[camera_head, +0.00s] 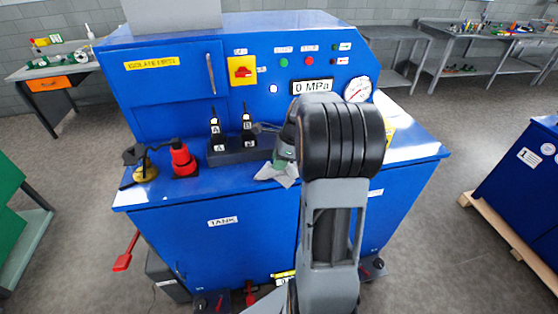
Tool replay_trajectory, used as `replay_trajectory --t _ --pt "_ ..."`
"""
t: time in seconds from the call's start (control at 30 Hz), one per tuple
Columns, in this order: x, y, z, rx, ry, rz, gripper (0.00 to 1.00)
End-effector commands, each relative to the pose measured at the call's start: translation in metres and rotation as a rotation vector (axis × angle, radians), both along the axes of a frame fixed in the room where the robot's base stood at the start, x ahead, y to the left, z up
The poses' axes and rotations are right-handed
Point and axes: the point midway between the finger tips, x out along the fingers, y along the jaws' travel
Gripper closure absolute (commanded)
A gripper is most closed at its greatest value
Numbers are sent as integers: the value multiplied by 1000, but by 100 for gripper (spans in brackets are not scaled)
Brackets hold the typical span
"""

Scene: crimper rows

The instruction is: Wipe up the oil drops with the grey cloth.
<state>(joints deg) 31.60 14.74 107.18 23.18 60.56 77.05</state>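A light grey cloth (279,175) lies crumpled on the blue bench's ledge, left of my arm. Part of it is hidden behind my arm. The end of my arm, with my gripper (284,156), is just above or at the cloth. My own arm link covers much of it, so I cannot tell whether the fingers are open or shut, or whether they touch the cloth. I cannot make out any oil drops; the ledge behind my arm is hidden.
On the ledge of the blue bench (225,182) stand a black lever block (237,151) marked A and B, a red cone-shaped item (183,160) and a brass-based black fixture (146,170). A gauge (357,89) is on the panel behind. The ledge's right end looks clear.

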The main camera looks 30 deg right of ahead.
Motion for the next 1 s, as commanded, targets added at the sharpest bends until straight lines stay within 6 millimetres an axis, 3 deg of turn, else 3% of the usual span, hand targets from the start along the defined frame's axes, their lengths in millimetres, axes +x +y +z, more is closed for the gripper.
replay_trajectory --t 0.07,0.57,1.0 --pt "0 0 0 0 0 0 64" --pt "0 0 0 0 0 0 16" --pt "0 0 -4 0 0 0 15"
